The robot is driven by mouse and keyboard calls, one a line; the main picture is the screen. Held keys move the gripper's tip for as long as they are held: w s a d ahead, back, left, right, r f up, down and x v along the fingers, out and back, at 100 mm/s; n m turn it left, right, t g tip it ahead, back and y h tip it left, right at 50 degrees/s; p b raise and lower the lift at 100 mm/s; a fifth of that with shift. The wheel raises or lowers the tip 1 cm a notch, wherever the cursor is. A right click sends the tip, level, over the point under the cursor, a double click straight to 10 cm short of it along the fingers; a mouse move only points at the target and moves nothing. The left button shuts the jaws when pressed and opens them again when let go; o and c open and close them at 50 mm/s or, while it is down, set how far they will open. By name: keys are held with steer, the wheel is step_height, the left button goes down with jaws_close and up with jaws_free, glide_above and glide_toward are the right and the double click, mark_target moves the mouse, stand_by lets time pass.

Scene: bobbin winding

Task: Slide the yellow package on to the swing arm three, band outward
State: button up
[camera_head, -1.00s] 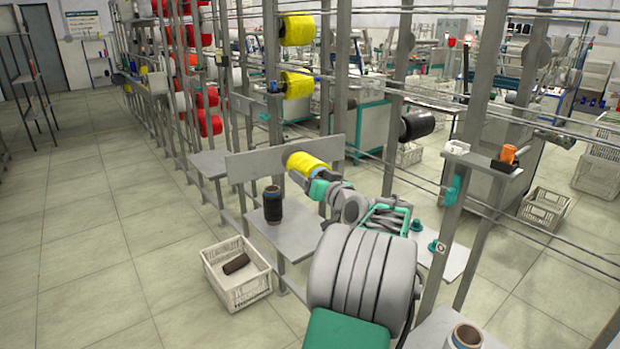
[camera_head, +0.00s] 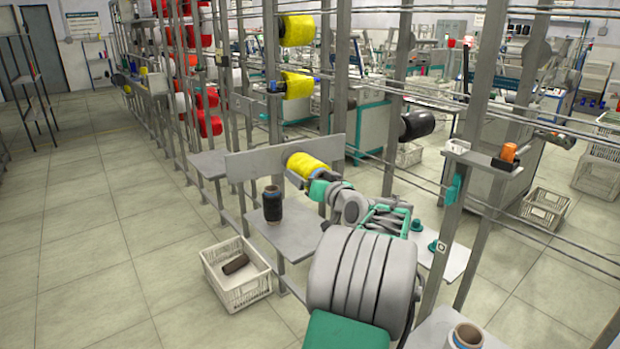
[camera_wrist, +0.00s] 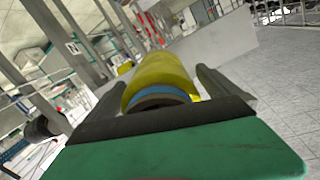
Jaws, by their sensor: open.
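The yellow package (camera_head: 309,165) is up against the front of the grey plate (camera_head: 262,163) in the head view. In the wrist view the package (camera_wrist: 164,76) lies between my fingers, with a blue band (camera_wrist: 160,98) and dark core end facing my palm. My gripper (camera_head: 311,174) is open around its near end; in the wrist view one finger of my gripper (camera_wrist: 158,92) stands on each side. A gap shows on the left; contact on the right is hard to judge. The swing arm under the package is hidden, so I cannot see how it is seated.
A dark bobbin (camera_head: 272,204) stands on a small shelf (camera_head: 300,236) below. A white crate (camera_head: 238,293) with a brown tube sits on the floor. Upright posts (camera_head: 455,170) and long rails run close to my arm. More yellow packages (camera_head: 297,31) hang on the rack behind.

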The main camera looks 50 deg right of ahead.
steer(key=b+v, duration=0.1)
steer(key=v, duration=0.6)
steer(key=shift+s, duration=0.35)
steer(key=shift+a, duration=0.2)
